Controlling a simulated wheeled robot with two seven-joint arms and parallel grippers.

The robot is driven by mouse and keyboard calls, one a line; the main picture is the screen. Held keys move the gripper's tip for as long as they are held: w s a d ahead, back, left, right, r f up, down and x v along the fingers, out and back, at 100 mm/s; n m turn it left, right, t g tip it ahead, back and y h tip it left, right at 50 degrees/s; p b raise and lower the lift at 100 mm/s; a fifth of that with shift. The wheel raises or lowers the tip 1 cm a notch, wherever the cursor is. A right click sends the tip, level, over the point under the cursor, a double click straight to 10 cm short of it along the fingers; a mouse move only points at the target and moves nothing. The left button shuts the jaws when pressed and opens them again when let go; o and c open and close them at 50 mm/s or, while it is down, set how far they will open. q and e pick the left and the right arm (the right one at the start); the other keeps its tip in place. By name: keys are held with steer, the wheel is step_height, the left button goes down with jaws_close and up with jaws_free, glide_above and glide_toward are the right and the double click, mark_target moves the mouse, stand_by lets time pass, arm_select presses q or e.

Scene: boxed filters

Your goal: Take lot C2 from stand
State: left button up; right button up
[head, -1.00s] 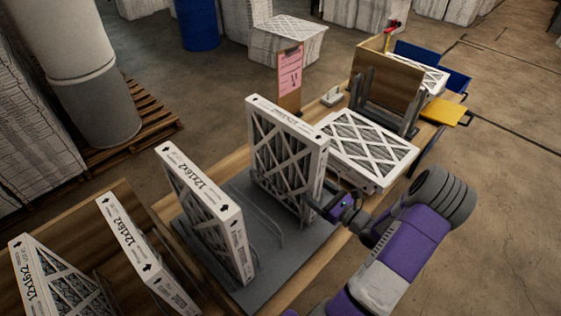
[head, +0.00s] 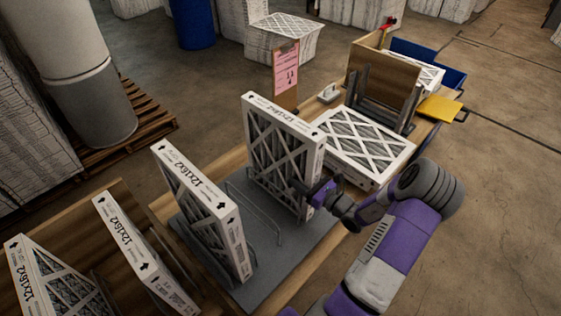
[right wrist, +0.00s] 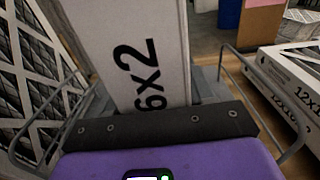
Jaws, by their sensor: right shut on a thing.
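A white-framed filter (head: 270,148) stands upright in the grey wire stand (head: 300,258), at its far right slot. My right gripper (head: 306,190) is shut on this filter's near right edge, with one dark finger across its lattice face. In the right wrist view the filter's edge (right wrist: 148,60), printed "6x2", rises right in front of my gripper. A second upright filter (head: 205,205) marked 12x16x2 stands at the stand's left. It shows as a lattice face in the right wrist view (right wrist: 30,70). I cannot read any lot mark. My left gripper is not in view.
Flat-lying filters (head: 365,142) sit right behind the held one. A wooden divider (head: 385,80), a pink sheet on a board (head: 286,72) and a yellow tray (head: 440,108) are farther back. More filters (head: 148,255) stand in a wooden rack at left.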

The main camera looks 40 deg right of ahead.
steer(key=shift+c, duration=0.7)
